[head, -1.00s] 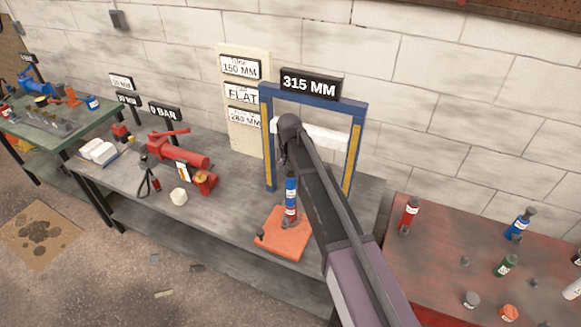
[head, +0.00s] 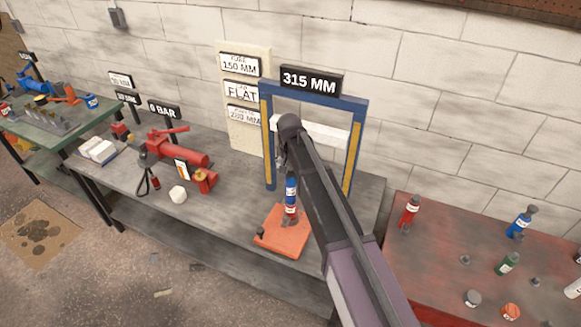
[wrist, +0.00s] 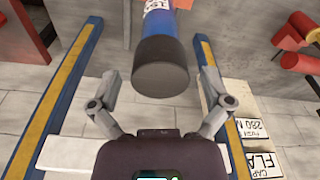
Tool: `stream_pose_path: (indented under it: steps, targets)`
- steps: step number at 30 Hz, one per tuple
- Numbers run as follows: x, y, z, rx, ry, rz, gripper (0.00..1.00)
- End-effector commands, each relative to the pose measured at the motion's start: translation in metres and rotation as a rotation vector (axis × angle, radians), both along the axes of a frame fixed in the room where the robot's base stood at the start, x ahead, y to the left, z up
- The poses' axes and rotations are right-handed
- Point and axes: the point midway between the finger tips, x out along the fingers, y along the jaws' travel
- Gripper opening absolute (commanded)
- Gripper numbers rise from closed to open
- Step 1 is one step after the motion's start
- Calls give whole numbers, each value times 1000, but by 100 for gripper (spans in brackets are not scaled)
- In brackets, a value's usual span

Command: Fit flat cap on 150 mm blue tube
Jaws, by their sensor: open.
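A blue tube (head: 291,187) with a white label stands upright on an orange base plate (head: 283,240) inside the blue frame. A red section (head: 291,209) shows below the blue. In the wrist view a dark, flat-ended cap (wrist: 161,70) covers the tube's near end, with the blue tube (wrist: 160,25) behind it. My gripper (wrist: 158,90) is open, its two fingers apart on either side of the cap and not visibly touching it. In the head view my arm hides the tube's top and most of my gripper.
The blue frame (head: 357,145) has yellow-striped posts, a white crossbar (head: 340,131) and a "315 MM" sign (head: 310,80). A board carries a "FLAT" sign (head: 241,91). A red pump (head: 180,153) stands left; a red table (head: 440,265) with bottles and caps stands right.

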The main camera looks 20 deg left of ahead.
Motion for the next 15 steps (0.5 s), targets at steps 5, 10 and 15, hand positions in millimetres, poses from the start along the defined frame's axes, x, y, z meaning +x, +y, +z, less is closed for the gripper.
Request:
stream_pose_path:
  steps: [5, 10, 15]
  targets:
    - [0, 0, 0, 0, 0, 0, 100]
    - [0, 0, 2, 0, 0, 0, 100]
    - [0, 0, 8, 0, 0, 0, 100]
